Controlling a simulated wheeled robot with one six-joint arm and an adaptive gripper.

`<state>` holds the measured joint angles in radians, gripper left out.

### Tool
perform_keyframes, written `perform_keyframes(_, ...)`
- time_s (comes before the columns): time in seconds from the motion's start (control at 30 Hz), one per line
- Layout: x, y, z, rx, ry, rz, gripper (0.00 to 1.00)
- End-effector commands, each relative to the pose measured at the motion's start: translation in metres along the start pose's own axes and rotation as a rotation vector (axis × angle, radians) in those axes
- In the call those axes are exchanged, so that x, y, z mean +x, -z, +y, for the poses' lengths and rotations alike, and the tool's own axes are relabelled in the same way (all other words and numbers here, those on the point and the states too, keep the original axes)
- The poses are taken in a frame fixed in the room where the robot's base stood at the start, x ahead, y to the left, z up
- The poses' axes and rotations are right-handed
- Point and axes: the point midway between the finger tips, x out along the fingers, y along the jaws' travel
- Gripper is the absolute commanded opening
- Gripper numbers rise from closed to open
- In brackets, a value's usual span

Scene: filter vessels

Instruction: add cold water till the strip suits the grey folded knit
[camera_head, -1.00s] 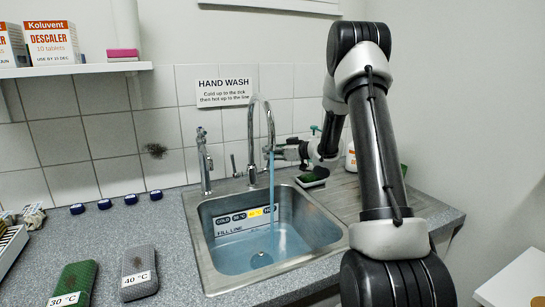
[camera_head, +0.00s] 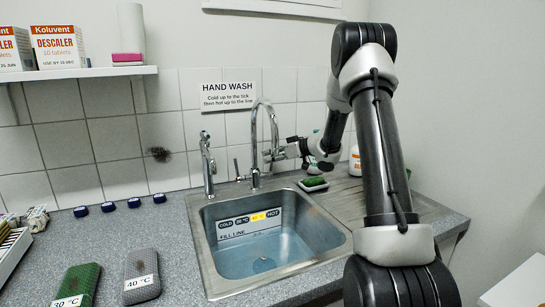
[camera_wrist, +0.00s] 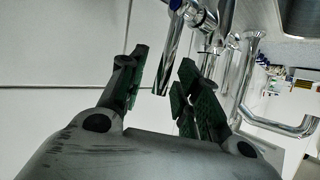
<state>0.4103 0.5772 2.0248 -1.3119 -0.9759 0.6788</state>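The grey folded knit (camera_head: 141,265) lies on the counter left of the sink, with a "40 °C" label. The strip (camera_head: 239,221) on the sink's back wall reads cold, 30 °C, 40 °C and hot; its 40 °C patch is yellow. Bluish water (camera_head: 265,255) stands in the sink near the fill line. The gooseneck tap (camera_head: 255,130) shows no stream. My gripper (camera_head: 279,154) is beside it at the right. In the wrist view my gripper (camera_wrist: 165,57) is open, its green-padded fingers either side of a chrome lever (camera_wrist: 168,62) with a blue mark; contact is unclear.
A green folded knit (camera_head: 77,284) labelled "30 °C" lies left of the grey one. A second, smaller tap (camera_head: 207,165) stands left of the gooseneck. A green-topped sponge (camera_head: 313,183) lies right of the sink. Several blue caps (camera_head: 107,207) line the counter's back.

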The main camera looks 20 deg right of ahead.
Motion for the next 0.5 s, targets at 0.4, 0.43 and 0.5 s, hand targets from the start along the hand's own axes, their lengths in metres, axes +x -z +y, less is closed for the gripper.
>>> perform_keyframes(0.4,-0.068,0.000,0.001,0.001,-0.004,0.000,0.33)
perform_keyframes(0.43,-0.075,0.001,0.002,0.000,-0.005,0.002,0.33)
perform_keyframes(0.5,-0.089,0.000,0.001,0.000,-0.004,0.001,0.33)
